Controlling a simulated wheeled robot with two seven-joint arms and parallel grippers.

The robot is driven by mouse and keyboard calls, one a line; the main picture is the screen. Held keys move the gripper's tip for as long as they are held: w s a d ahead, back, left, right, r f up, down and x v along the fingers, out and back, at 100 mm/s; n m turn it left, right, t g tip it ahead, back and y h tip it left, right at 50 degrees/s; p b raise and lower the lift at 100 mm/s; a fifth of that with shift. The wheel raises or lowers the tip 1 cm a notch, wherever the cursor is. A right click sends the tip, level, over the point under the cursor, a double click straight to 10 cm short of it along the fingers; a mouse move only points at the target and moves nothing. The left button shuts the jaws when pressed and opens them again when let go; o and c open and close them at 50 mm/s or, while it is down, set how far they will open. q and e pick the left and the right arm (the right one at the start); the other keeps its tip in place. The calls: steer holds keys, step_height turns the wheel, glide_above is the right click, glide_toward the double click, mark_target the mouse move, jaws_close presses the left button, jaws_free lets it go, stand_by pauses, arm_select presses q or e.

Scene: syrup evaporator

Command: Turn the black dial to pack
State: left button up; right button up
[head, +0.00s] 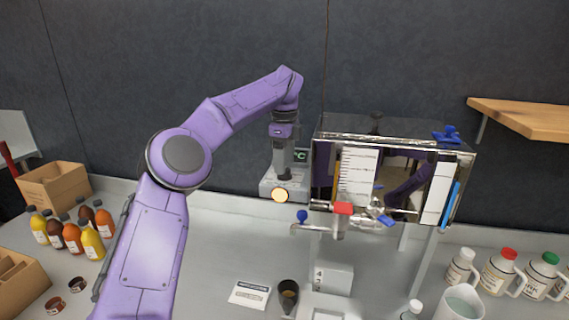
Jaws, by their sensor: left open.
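My left gripper (284,174) comes down in front of the grey control box (268,187), beside the shiny metal evaporator tank. It is open, with its fingertips pointing down just above a round glowing orange lamp (280,195) on the box's front. A green-lit temperature display (301,155) shows partly to the right of the gripper. I cannot make out the black dial or its marks; my wrist and fingers cover part of the box's face. I cannot tell whether the fingers touch anything. My right gripper is not in view.
The evaporator tank (388,133) has a red-handled valve (343,208) and blue-handled valves at its front. Syrup bottles (72,238) stand left, white jugs (499,271) right. A wooden shelf (525,117) juts in.

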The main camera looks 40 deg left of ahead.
arm_select(q)
step_height(320, 180, up, 9)
steer(key=p, duration=0.4)
